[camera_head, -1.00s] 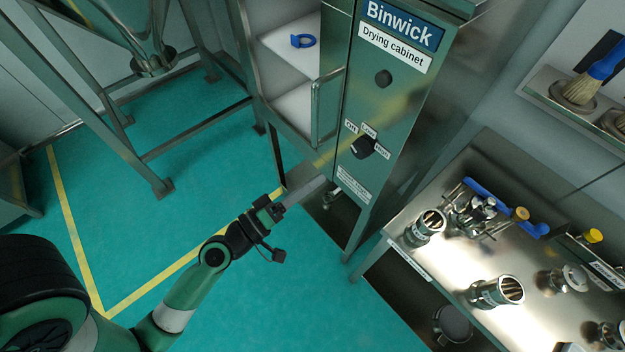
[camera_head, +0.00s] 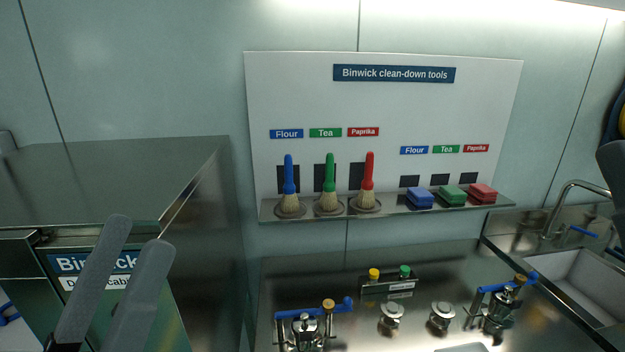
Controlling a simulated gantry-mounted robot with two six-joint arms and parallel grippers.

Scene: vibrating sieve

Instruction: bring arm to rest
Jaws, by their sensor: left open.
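My left gripper (camera_head: 130,262) shows at the lower left, its two grey fingers pointing up with a gap between them. It is empty and stands in front of the drying cabinet (camera_head: 200,270), covering part of its Binwick sign (camera_head: 62,263). Its arm is out of the picture. A grey rounded part cuts in at the right edge; I cannot tell whether it belongs to my right gripper.
A tool board (camera_head: 400,115) carries a shelf (camera_head: 390,210) with blue, green and red brushes and sponges. Below it a steel bench (camera_head: 290,278) holds metal fittings and a small rack (camera_head: 390,286). A sink (camera_head: 585,282) is at the right.

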